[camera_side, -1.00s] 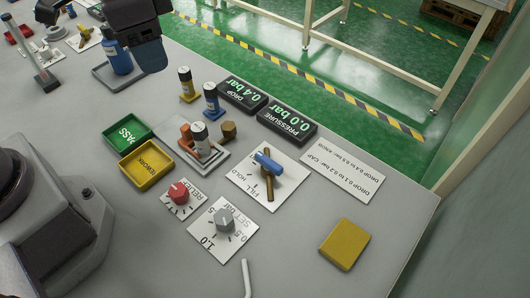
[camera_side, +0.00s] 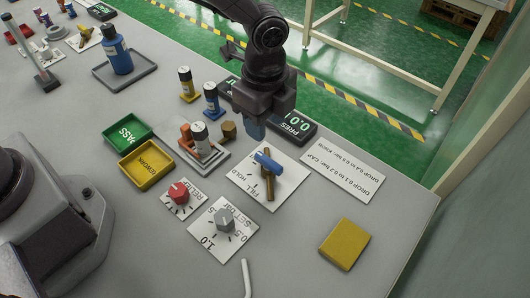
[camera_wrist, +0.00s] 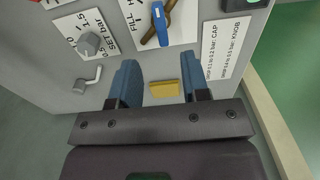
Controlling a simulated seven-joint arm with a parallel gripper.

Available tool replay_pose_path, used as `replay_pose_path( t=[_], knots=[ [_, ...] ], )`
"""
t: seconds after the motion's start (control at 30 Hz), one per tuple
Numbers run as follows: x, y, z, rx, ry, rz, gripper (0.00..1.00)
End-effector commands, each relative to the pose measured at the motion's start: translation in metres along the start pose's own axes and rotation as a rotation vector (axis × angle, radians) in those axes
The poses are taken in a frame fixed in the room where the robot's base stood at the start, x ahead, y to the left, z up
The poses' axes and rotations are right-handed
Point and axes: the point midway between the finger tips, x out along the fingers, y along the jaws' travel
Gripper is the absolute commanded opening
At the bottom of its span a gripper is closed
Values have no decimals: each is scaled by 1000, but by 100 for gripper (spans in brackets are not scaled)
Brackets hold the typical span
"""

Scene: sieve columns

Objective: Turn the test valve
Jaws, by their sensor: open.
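The test valve with a blue handle (camera_side: 267,162) and a brass body (camera_side: 269,184) stands on a white FILL/HOLD plate (camera_side: 251,193). My gripper (camera_side: 254,129) hangs above and behind the valve in the side view, fingers pointing down, apart from the handle. In the wrist view the blue handle (camera_wrist: 159,16) shows at the top, beyond the two blue fingers (camera_wrist: 143,84), which are spread with nothing between them. The fingertips are partly merged in the side view.
Pressure display (camera_side: 291,123) stands close behind my gripper. A fixture with a white-topped cylinder (camera_side: 201,134) stands left of the valve. SET knob (camera_side: 225,219) and red RELIEF knob (camera_side: 178,191) lie toward the front. A yellow block (camera_side: 344,244) sits at right, with bare table around it.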

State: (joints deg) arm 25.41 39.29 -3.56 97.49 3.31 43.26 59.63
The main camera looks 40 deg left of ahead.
Motion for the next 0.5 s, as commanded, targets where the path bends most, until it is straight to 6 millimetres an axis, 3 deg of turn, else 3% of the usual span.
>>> replay_pose_path(
  t=[0.3, 0.5],
  knots=[
    [68, 1, 0, -2, -2, 4, 43],
    [93, 0, 0, -2, -1, 2, 43]
  ],
)
